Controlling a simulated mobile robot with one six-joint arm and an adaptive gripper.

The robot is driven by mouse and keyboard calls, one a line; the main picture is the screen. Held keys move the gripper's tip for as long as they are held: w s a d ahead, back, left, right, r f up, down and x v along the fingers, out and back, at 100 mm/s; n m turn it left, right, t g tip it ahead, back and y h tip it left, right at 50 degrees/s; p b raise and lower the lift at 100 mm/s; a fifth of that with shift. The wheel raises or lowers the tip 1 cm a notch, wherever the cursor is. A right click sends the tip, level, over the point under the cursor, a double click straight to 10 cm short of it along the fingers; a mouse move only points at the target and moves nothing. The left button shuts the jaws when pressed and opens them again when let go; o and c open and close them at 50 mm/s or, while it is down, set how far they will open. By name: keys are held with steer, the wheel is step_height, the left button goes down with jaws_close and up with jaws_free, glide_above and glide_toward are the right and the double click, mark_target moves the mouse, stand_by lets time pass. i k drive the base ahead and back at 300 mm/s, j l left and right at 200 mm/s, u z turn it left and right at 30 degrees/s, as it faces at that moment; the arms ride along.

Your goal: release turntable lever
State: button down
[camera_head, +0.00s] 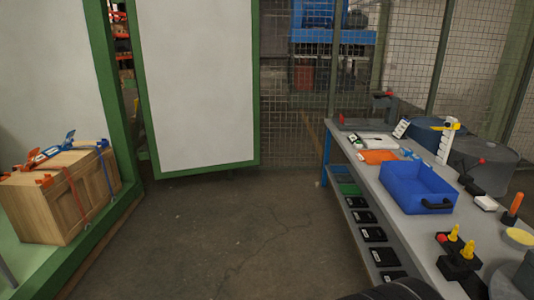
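I cannot tell for sure which part is the turntable lever. A dark lever with a red knob (480,161) sticks up at the right side of the workbench. A black fixture (458,268) with yellow pegs and another red knob (442,238) stands near the bench's front right. An orange handle (515,204) stands upright at the right edge. Whether any lever is locked or released does not show. My gripper is not in view; only a dark rounded part, probably of my arm, shows at the bottom edge.
A blue bin (418,187) sits on the grey workbench (385,196), with an orange sheet (379,156) behind it. A strapped wooden crate (65,190) rests on a green-framed platform at left. The concrete floor (235,235) between is clear. A mesh fence closes the back.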

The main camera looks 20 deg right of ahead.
mark_target(456, 259)
steer(key=i+l+z, duration=0.2)
steer(key=i+z, duration=1.05)
steer(key=i+j+z, duration=0.25)
steer(key=i+z, duration=0.2)
steer(key=i+l+z, duration=0.2)
steer(key=i, duration=0.35)
